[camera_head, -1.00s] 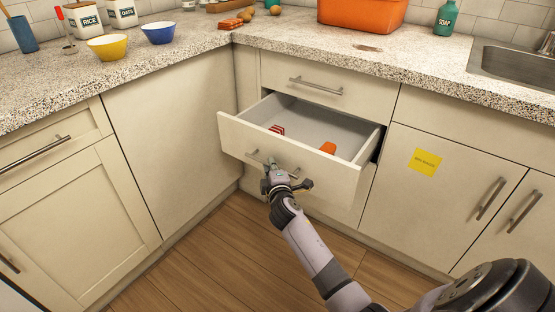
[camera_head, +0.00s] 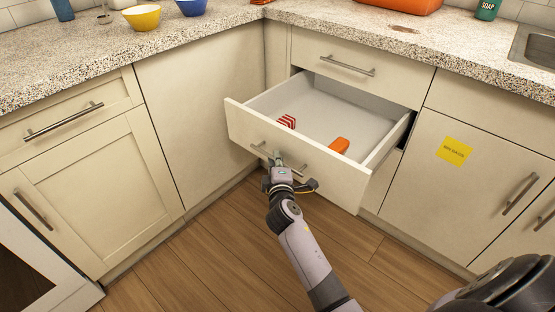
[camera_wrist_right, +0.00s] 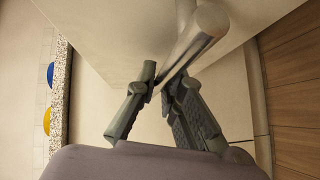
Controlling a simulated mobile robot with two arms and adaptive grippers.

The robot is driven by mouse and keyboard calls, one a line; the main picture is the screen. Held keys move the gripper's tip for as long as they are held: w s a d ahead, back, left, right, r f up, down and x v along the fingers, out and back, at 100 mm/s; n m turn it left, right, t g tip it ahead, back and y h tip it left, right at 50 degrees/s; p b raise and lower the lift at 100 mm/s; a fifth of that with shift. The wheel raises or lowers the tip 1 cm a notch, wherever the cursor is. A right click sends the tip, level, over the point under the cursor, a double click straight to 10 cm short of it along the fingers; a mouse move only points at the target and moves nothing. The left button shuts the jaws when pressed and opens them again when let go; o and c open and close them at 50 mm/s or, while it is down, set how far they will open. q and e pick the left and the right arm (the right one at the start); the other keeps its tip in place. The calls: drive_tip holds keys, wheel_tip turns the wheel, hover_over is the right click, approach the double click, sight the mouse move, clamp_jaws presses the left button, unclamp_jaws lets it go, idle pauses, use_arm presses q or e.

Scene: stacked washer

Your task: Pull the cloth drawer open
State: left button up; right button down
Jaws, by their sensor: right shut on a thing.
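The cloth drawer (camera_head: 310,165) is pulled well out from the cabinet in the head view. Inside it lie a red-and-white striped cloth (camera_head: 286,121) and an orange item (camera_head: 339,145). My right gripper (camera_head: 279,162) is at the bar handle on the drawer front, shut on it. In the right wrist view, the handle (camera_wrist_right: 195,38) runs between the fingers (camera_wrist_right: 160,88) of the right gripper, and part of it is hidden by them. My left gripper is not in view.
A closed drawer (camera_head: 330,70) sits above the open one. A cabinet door with a yellow note (camera_head: 455,151) is at the right. The counter (camera_head: 210,40) holds a yellow bowl (camera_head: 142,17) and a blue bowl (camera_head: 191,6). Wooden floor (camera_head: 200,250) is clear in front.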

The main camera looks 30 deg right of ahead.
drive_tip(key=c, duration=1.7)
unclamp_jaws()
drive_tip(key=v, duration=1.2)
